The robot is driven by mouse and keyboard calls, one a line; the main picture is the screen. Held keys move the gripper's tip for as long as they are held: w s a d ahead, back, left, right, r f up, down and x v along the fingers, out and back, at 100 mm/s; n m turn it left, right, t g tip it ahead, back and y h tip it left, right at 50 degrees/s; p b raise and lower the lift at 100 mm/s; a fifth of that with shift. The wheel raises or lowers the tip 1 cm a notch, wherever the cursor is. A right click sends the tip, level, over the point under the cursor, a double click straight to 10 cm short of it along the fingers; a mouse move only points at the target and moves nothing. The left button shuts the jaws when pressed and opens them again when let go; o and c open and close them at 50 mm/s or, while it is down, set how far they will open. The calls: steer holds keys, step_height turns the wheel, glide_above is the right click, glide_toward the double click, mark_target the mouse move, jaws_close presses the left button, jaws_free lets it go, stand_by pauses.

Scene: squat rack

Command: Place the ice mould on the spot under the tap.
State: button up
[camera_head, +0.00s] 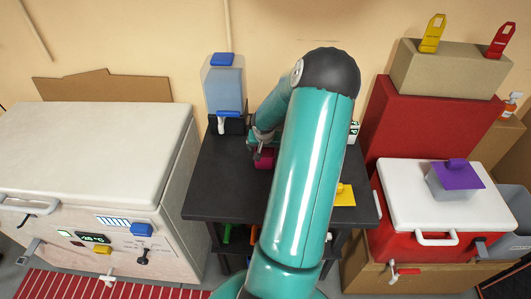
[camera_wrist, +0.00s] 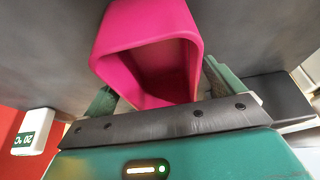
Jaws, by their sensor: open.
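A magenta open-topped hollow block, which looks like the ice mould (camera_head: 265,159), is on the black table (camera_head: 215,180), partly hidden by my arm. It fills the middle of the wrist view (camera_wrist: 150,60), its hollow facing the camera. My gripper (camera_wrist: 162,92) is open, with one green finger on each side of it; I cannot tell whether they touch it. The white tap (camera_head: 221,120) is on the front of a clear water container (camera_head: 223,90) with a blue lid, at the table's back left. The table below the tap looks bare, left of the mould.
A white cooler (camera_head: 90,150) stands left of the table. A red cooler (camera_head: 425,200) with a white lid stands right, carrying a grey box with a purple top (camera_head: 455,180). A yellow item (camera_head: 344,195) lies at the table's right. The table's front left is clear.

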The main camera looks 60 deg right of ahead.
steer(key=shift+w+d+f, duration=0.1)
steer(key=shift+d+f, duration=0.1)
steer(key=shift+f, duration=0.3)
steer(key=shift+f, duration=0.25)
stand_by(0.3)
steer(key=c, duration=1.2)
steer(key=shift+r, duration=0.2)
